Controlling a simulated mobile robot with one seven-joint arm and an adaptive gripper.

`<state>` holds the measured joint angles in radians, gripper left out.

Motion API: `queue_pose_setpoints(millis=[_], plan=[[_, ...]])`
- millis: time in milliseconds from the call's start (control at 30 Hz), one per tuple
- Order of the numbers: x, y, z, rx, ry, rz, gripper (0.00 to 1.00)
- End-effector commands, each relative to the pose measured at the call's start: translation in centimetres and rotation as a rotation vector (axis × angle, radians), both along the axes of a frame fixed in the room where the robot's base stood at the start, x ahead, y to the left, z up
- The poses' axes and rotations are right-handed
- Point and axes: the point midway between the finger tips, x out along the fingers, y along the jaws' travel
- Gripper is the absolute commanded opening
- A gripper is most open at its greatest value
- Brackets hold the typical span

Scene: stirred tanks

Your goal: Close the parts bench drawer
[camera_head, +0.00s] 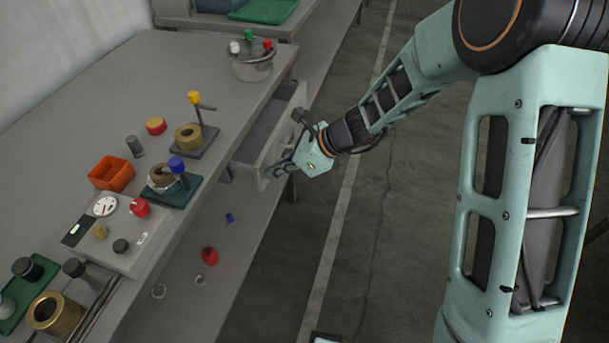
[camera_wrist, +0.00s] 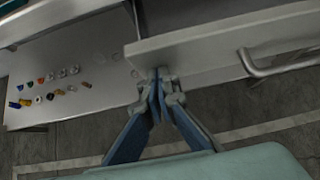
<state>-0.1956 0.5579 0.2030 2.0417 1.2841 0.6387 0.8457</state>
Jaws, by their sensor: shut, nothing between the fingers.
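The parts bench drawer (camera_head: 264,140) is pulled partly out from under the front edge of the bench (camera_head: 118,160) in the head view. Its front panel also shows in the wrist view (camera_wrist: 215,45), with a bar handle (camera_wrist: 265,68) on the right. My gripper (camera_head: 278,170) is at the outer face of the drawer front, near its end closer to the camera. In the wrist view my gripper (camera_wrist: 161,76) is shut and empty, its tips at the lower edge of the panel near its left end. I cannot tell whether they touch it.
An orange bin (camera_head: 111,173), a valve stand on a green base (camera_head: 170,187) and a metal pot (camera_head: 252,66) stand on the bench top. Small parts lie on the lower shelf (camera_wrist: 80,80). The floor (camera_head: 340,240) beside the bench is clear.

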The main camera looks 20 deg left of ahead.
Motion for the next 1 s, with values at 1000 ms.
queue_pose_setpoints(millis=[1000], plan=[[0.2, 8.4, 0.2, 0.005, 0.001, 0.002, 0.00]])
